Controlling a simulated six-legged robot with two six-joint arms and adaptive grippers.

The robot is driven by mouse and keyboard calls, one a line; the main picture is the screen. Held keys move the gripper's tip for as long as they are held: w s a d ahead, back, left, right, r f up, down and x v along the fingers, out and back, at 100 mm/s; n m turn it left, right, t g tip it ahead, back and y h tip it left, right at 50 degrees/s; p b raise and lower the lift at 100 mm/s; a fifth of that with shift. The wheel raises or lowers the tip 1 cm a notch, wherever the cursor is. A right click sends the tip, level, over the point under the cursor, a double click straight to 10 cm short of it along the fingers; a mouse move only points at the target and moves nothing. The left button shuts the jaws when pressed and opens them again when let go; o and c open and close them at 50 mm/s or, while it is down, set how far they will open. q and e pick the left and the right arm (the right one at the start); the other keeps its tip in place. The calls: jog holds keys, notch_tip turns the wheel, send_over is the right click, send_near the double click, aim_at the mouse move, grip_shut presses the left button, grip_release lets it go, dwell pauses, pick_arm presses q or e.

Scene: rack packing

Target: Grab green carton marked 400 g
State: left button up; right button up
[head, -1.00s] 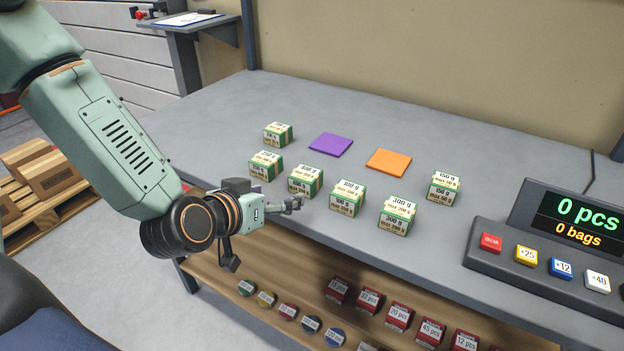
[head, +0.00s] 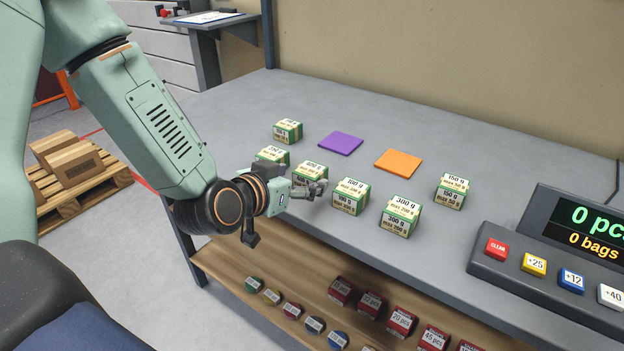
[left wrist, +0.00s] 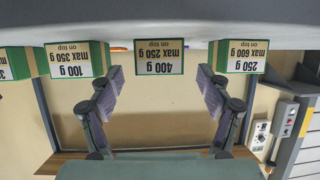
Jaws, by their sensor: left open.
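The green carton marked 400 g (head: 309,171) stands on the grey table in the front row, partly hidden behind my left gripper (head: 321,188) in the head view. The carton looks ahead of the fingertips, and I see no contact. My right gripper is not in view.
A 250 g carton (left wrist: 240,57) and a 100 g carton (left wrist: 75,60) flank it. A 300 g carton (head: 401,215) and a 150 g carton (head: 452,190) stand further right. Purple (head: 341,143) and orange (head: 398,163) squares lie behind. A counter display (head: 580,228) stands at right.

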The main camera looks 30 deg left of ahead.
aim_at(305, 174)
pick_arm(q)
jog(key=b+x, duration=0.2)
jog(key=x, duration=0.2)
jog(key=shift+w+d, duration=0.15)
jog(key=shift+w, duration=0.25)
jog(key=shift+s+a, duration=0.15)
jog(key=shift+a, duration=0.05)
jog(key=shift+d, duration=0.15)
jog(key=c, duration=1.6)
jog(key=shift+r, duration=0.1)
